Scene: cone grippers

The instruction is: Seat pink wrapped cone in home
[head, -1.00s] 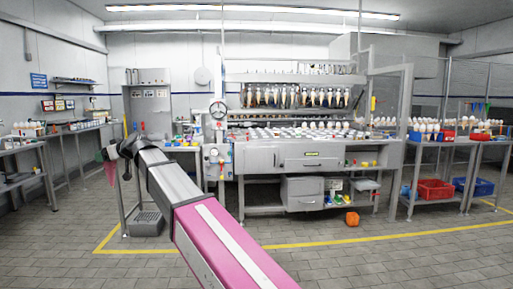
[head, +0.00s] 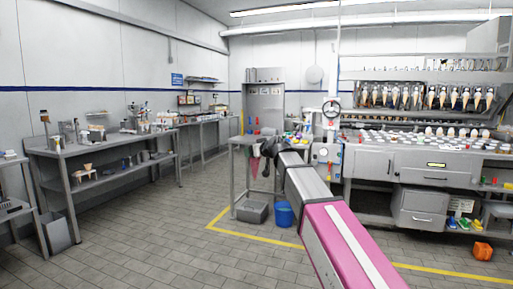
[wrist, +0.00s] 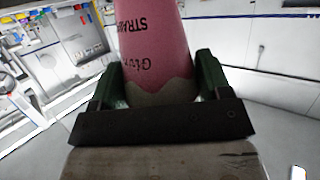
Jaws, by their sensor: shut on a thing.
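The pink wrapped cone (wrist: 155,40) fills the top middle of the wrist view, with dark lettering on its wrapper. My gripper (wrist: 157,78) is shut on it, one green finger on each side. In the head view my gripper (head: 264,152) is at the end of my outstretched arm, in front of the small table by the machine.
A steel bench (head: 105,140) with a lower shelf stands along the left wall. The cone machine (head: 425,165) stands right, with a row of cones hanging above. A blue bucket (head: 284,214) and grey bin (head: 251,212) stand on the floor. The tiled floor at centre left is clear.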

